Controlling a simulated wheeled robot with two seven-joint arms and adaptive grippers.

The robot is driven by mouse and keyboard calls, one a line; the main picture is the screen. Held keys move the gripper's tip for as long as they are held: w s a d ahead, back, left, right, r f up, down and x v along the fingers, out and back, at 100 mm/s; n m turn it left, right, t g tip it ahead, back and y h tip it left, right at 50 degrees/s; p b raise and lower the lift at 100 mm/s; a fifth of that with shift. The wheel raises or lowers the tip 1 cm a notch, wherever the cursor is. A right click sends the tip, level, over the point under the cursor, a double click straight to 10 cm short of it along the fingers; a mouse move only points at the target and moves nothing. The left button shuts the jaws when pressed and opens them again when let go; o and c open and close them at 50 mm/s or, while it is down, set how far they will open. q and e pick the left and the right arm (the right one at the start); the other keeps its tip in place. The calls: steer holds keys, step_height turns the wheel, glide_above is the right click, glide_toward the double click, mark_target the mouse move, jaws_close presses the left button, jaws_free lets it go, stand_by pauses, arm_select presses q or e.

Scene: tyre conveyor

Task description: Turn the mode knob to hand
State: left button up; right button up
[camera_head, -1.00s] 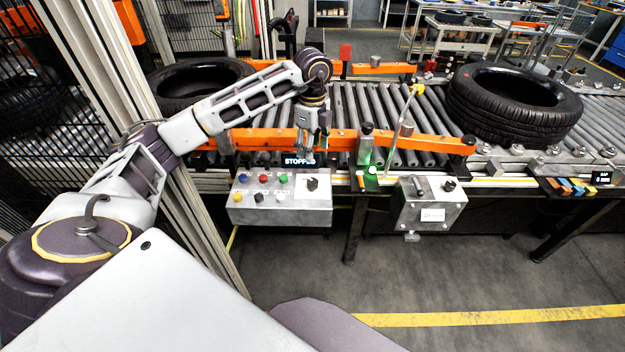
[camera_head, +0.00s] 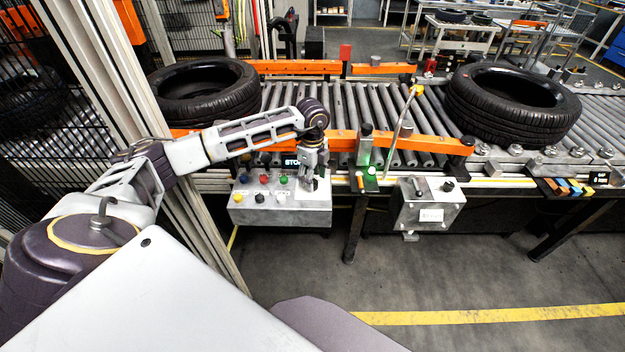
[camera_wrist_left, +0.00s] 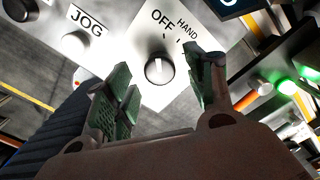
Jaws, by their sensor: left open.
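The mode knob (camera_wrist_left: 159,69) is a round black knob with a white pointer mark, on a white plate labelled OFF and HAND. Its pointer faces roughly up towards OFF in the left wrist view. My left gripper (camera_wrist_left: 163,72) is open, with a green-padded finger on each side of the knob in that view; I cannot tell whether they touch it. In the head view my left gripper (camera_head: 313,178) is over the right part of the grey control box (camera_head: 290,217) and hides the knob. My right gripper is not in view.
Coloured buttons (camera_head: 265,180) sit left of the gripper on the box. An orange rail (camera_head: 345,137) and roller conveyor lie behind, with one tyre (camera_head: 205,95) at left and another (camera_head: 515,105) at right. A second grey box (camera_head: 432,210) stands to the right.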

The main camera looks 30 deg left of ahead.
arm_select(q)
steer(key=shift+f, duration=0.95)
steer(key=shift+c, duration=0.3)
steer(key=c, duration=1)
